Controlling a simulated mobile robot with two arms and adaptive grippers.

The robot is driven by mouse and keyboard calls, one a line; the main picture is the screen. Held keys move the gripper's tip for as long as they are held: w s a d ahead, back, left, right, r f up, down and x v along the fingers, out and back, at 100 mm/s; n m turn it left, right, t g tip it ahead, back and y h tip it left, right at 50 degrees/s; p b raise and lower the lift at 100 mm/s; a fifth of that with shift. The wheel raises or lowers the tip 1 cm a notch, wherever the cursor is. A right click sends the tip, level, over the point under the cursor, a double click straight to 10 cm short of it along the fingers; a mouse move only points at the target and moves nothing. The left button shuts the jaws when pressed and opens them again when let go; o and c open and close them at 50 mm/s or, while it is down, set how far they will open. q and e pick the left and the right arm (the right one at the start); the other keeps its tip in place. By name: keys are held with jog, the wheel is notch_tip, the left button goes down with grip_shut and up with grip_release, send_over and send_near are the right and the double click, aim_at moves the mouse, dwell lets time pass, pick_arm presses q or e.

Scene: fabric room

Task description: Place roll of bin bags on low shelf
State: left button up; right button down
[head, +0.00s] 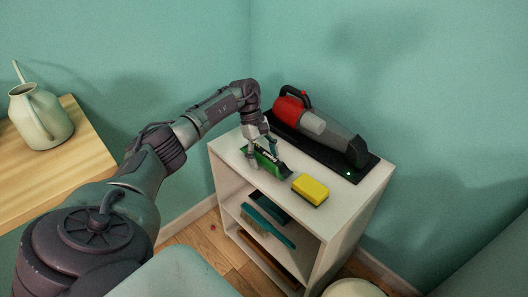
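The roll of bin bags (271,163), green and black with a pale label, is on or just above the white top of a small shelf unit (228,152). My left gripper (262,155) points down at the roll's left part, with a finger on either side of it. The fingers hide part of the roll, and I cannot tell whether they press on it. Below the top is an open low shelf (241,196) with a dustpan (268,208) and a teal-handled brush (268,228) on it. My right gripper is out of view.
A yellow sponge (310,189) lies to the right of the roll. A red and grey handheld vacuum (320,126) rests on a black base (364,172) along the back. A wooden table (82,150) with a watering can (41,112) stands at left.

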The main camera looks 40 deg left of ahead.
pick_arm(q)
jog(key=shift+r, duration=0.15)
jog(key=v, duration=1.1)
jog(key=shift+p, duration=0.35)
jog(key=shift+a+r, duration=0.15)
jog(key=shift+r, duration=0.25)
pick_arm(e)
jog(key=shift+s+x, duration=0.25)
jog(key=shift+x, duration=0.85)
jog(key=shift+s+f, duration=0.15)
